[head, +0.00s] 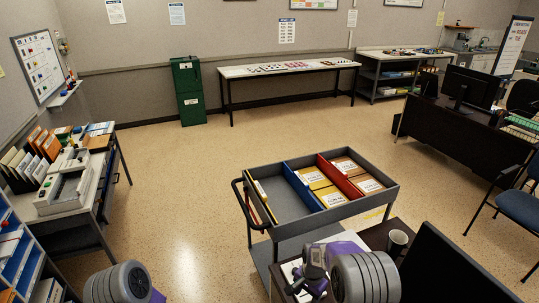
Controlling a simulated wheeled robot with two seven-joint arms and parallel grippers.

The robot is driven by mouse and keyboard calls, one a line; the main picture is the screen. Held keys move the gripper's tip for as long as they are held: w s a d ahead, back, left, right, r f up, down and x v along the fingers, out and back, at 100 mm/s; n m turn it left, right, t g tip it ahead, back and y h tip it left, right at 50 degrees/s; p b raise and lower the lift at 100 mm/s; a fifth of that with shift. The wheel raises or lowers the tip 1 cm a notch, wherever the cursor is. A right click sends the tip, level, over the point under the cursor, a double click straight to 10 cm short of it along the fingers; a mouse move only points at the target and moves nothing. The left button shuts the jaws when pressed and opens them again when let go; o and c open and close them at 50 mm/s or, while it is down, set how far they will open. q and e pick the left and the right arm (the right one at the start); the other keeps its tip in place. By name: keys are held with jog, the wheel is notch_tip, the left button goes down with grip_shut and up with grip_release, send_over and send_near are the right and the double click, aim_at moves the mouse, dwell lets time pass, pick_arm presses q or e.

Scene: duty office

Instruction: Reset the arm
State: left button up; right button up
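My two arms show only at the bottom of the head view. On the left a grey ridged link (118,284) with a little purple beside it shows, and my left gripper is out of view. On the right a larger grey ridged link (366,278) shows. Beside it are purple and dark grey parts of my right arm, with what looks like my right gripper (313,275) low over white papers on a dark table. Its fingers are too small and overlapped to tell whether they are open or shut. No held thing can be made out.
A grey cart (290,229) with folders in divided compartments stands just ahead. A dark table (376,237) with a mug (397,242) and a black chair or screen (450,268) is close at right. A cluttered desk (107,190) stands at left. The middle floor is clear.

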jog(key=s+f+n+y, duration=0.2)
jog(key=s+f+n, duration=0.1)
jog(key=s+f, duration=0.9)
jog(key=s+a+r+n+y, duration=0.1)
jog(key=s+a+n+y, duration=0.15)
jog(key=s, duration=0.95)
pick_arm(q)
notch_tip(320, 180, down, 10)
jog(key=b, duration=1)
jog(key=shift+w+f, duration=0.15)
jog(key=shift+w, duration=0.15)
pick_arm(e)
notch_tip(320, 180, down, 10)
jog(key=shift+w+t+h, duration=0.25)
jog(key=shift+t+h, duration=0.15)
jog(key=shift+h, duration=0.05)
jog(key=shift+n, duration=0.25)
